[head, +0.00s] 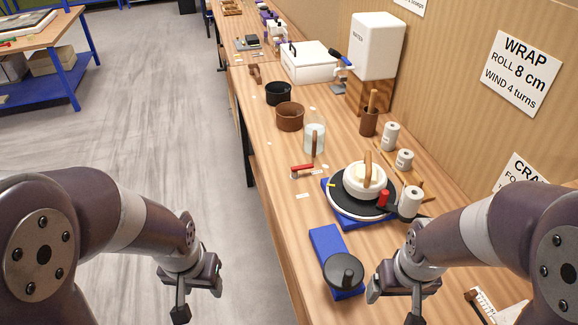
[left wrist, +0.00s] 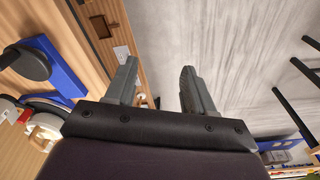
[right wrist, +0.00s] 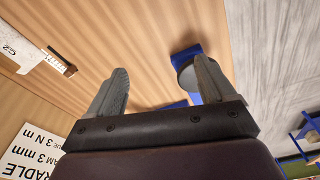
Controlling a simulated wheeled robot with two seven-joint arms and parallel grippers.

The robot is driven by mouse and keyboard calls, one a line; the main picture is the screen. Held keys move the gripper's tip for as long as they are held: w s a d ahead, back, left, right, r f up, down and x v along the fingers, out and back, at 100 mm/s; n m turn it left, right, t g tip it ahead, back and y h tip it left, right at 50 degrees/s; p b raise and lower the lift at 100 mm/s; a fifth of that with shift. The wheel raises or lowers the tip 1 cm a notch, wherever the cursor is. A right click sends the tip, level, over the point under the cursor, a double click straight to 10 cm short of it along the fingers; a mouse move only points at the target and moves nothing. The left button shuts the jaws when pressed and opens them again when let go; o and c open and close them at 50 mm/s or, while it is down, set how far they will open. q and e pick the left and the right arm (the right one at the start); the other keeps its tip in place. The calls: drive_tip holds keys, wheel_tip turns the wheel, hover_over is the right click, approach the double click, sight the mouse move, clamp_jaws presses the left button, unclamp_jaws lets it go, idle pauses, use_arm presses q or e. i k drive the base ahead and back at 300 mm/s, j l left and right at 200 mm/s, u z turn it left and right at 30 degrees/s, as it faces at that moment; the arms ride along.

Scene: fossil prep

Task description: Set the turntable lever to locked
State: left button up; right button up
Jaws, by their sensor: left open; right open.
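The turntable (head: 343,205) has a black disc on a blue base and stands on the bench ahead of my right gripper. A cream round piece with a tan curved piece (head: 367,172) rests on it. A short upright red piece (head: 383,198) stands at its near right edge and looks like the lever; I cannot tell its setting. My right gripper (head: 395,300) is open and empty, near the bench's front, apart from the turntable. My left gripper (head: 199,300) is open and empty over the floor, left of the bench. The turntable shows partly in the left wrist view (left wrist: 48,101).
A blue block with a black round knob (head: 345,270) lies between the turntable and my right gripper. A glass jar (head: 315,140), brown bowl (head: 290,117), white rolls (head: 390,136) and a red-handled tool (head: 302,169) stand beyond. A wooden wall bounds the right.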

sight(294, 169)
drive_tip(key=j, duration=0.25)
drive_tip(key=i+j+z, duration=0.35)
drive_tip(key=i, duration=0.25)
drive_tip(key=i+j+z, duration=0.4)
drive_tip(key=i+j, duration=0.15)
drive_tip(key=j, duration=0.15)
drive_tip(key=i+j+z, duration=0.35)
drive_tip(key=j, duration=0.45)
drive_tip(key=i+l, duration=0.1)
drive_tip(key=l, duration=0.65)
drive_tip(key=i, duration=0.05)
